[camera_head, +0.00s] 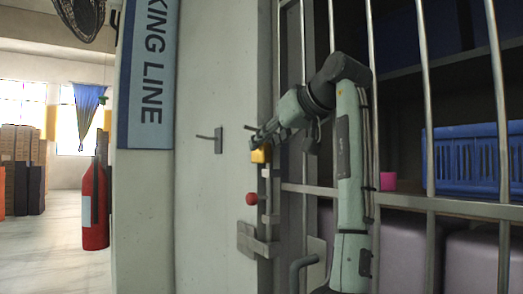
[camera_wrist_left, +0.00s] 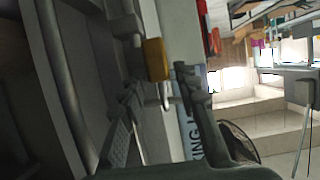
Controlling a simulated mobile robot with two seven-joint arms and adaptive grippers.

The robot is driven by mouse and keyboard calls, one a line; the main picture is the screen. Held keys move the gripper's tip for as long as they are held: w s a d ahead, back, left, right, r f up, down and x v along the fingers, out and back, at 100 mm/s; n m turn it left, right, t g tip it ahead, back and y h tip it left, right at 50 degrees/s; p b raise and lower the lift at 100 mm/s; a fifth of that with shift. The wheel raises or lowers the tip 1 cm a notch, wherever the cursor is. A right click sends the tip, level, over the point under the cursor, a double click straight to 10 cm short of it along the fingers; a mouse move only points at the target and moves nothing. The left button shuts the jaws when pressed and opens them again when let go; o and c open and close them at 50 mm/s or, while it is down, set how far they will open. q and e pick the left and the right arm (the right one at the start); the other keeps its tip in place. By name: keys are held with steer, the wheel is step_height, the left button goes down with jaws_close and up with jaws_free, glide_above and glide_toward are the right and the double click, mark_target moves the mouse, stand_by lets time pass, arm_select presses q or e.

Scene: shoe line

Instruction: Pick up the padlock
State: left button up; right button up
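The padlock (camera_head: 261,154) has a yellow body and hangs by the edge of the barred gate, beside the pale wall. My left gripper (camera_head: 262,136) is right at it in the head view, with its fingers partly hidden by their angle. In the left wrist view the padlock's yellow body (camera_wrist_left: 156,60) and its thin shackle show just ahead of and between the fingertips. The two fingers of the left gripper (camera_wrist_left: 160,84) are spread apart there, with a gap around the shackle. I cannot tell whether either finger touches it. My right gripper is in neither view.
A red ball-shaped knob (camera_head: 252,198) and a metal latch plate (camera_head: 252,240) sit below the padlock. Vertical gate bars (camera_head: 428,120) stand close to my arm. Behind them are a blue crate (camera_head: 475,158) and a pink item (camera_head: 387,181). A fire extinguisher (camera_head: 95,205) stands left.

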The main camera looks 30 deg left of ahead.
arm_select(q)
steer(key=x, duration=0.2)
steer(key=shift+a, duration=0.25)
steer(key=shift+w, duration=0.1)
jaws_close()
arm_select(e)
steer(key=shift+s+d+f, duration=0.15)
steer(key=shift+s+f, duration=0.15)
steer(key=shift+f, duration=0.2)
arm_select(q)
steer(key=shift+r, duration=0.5)
steer(key=s+a+b, duration=0.3)
steer(key=s+a, duration=0.2)
steer(key=s, duration=0.7)
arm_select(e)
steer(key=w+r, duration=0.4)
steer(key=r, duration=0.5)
arm_select(q)
step_height(320, 180, up, 14)
steer(key=p, duration=0.2)
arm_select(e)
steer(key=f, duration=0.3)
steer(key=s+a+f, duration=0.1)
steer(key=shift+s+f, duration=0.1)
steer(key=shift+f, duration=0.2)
